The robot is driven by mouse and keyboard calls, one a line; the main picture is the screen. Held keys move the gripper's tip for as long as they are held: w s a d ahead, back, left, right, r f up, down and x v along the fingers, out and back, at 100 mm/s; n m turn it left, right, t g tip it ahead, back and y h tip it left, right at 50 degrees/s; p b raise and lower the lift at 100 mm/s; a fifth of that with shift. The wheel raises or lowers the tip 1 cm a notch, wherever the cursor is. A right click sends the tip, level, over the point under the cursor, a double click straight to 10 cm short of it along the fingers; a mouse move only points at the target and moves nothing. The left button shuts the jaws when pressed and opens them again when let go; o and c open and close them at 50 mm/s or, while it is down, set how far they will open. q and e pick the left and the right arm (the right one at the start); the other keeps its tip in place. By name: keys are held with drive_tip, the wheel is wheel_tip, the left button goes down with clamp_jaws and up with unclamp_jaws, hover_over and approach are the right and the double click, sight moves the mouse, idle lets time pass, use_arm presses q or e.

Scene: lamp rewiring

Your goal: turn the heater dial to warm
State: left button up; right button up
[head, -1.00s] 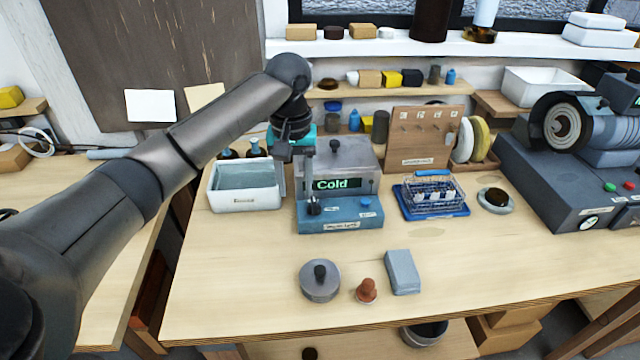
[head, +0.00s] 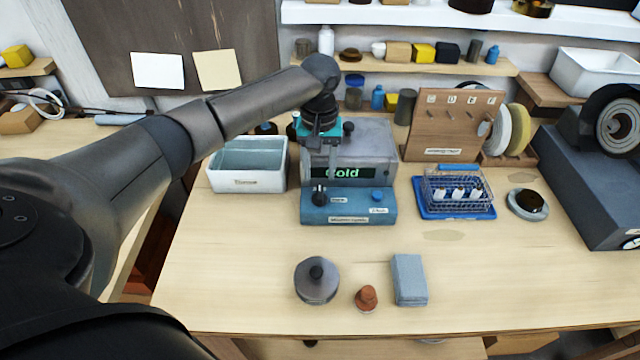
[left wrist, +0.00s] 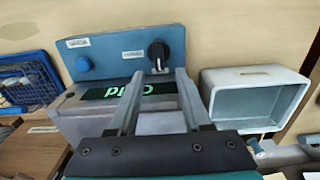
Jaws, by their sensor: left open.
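The heater (head: 350,207) is a grey box with a blue front panel. Its display reads "Cold" in green, partly covered by my gripper in the head view. The black dial (head: 319,195) is at the left of the blue panel, with a blue button (head: 377,194) to its right. The dial also shows in the left wrist view (left wrist: 158,51), with a white mark. My left gripper (head: 319,176) is open, fingers pointing down just above and behind the dial. In the left wrist view its fingertips (left wrist: 160,73) are either side of the dial's line, apparently not touching it. My right gripper is not in view.
A white bin (head: 247,184) stands close to the heater's left. A blue tray with a wire basket (head: 455,190) is to the right. A round lidded grey item (head: 316,281), a brown knob-like piece (head: 366,298) and a grey block (head: 409,280) lie in front. The table between is clear.

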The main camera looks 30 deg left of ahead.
sight(320, 188)
use_arm(q)
drive_tip(key=shift+f, duration=2.3)
clamp_jaws()
